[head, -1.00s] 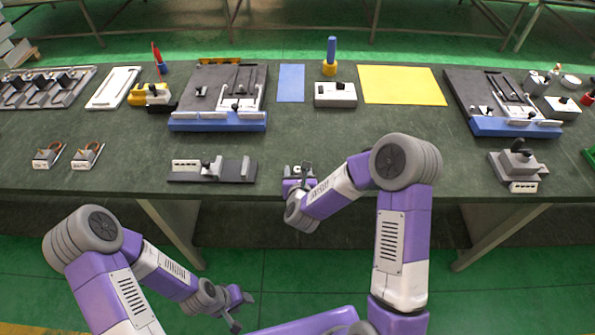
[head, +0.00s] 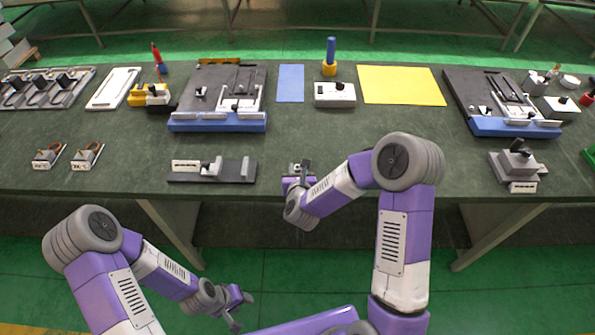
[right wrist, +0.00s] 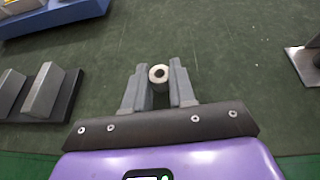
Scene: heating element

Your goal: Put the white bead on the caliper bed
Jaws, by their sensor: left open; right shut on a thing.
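The white bead (right wrist: 159,74) is a small ring with a dark hole, held between the two grey fingers of my right gripper (right wrist: 159,85). In the head view my right gripper (head: 299,168) is over the front part of the table, just right of the caliper. The caliper has a dark bed (head: 230,172) with light jaw blocks and a white display plate. In the right wrist view part of the caliper (right wrist: 40,92) shows at the left, apart from the bead. My left gripper (head: 240,308) is open and empty, low in front of the table.
A blue-fronted fixture (head: 218,122) stands behind the caliper. A grey box (head: 335,95), a blue mat (head: 291,83) and a yellow mat (head: 402,85) lie further back. A grey device (head: 518,163) stands at the right. The table between it and my right gripper is clear.

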